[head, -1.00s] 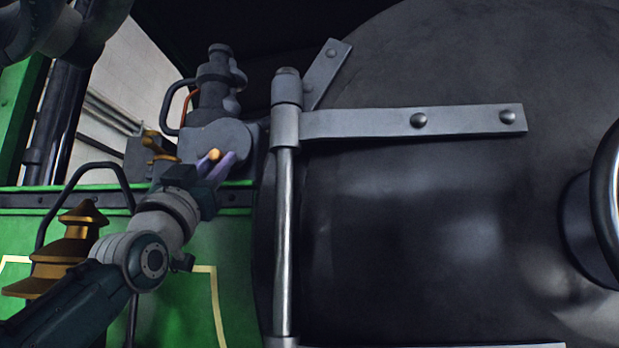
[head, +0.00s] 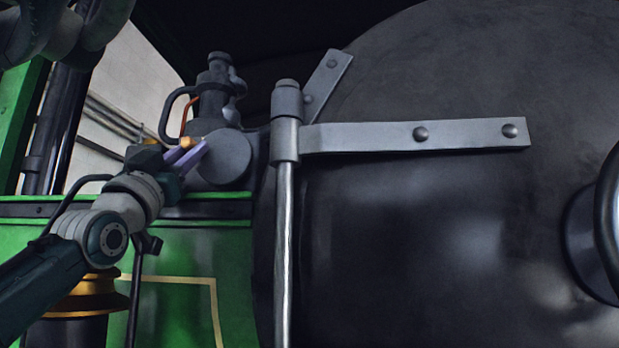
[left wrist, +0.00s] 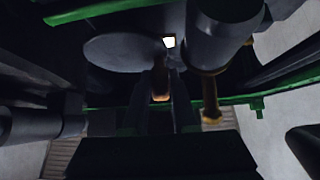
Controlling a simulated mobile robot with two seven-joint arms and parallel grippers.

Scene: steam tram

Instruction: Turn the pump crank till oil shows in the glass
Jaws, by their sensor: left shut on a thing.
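The pump (head: 228,158) is a grey body with a round face beside the boiler front, left of the hinge post. My left gripper (head: 190,154) is in front of its left side, with its purple-grey fingers shut on the crank handle (head: 187,141), whose orange-brown tip shows above them. In the left wrist view the wooden-looking crank handle (left wrist: 161,78) stands between the two fingers, below a dark round disc (left wrist: 125,52). The crank arm is mostly hidden. I cannot make out the oil glass for certain. My right gripper is out of view.
The dark boiler front (head: 430,240) with its grey strap hinge (head: 400,136) fills the right side. An upright hinge post (head: 285,230) stands just right of the pump. A green running plate (head: 215,197) lies below, with a brass-topped fitting (head: 88,300) under my arm.

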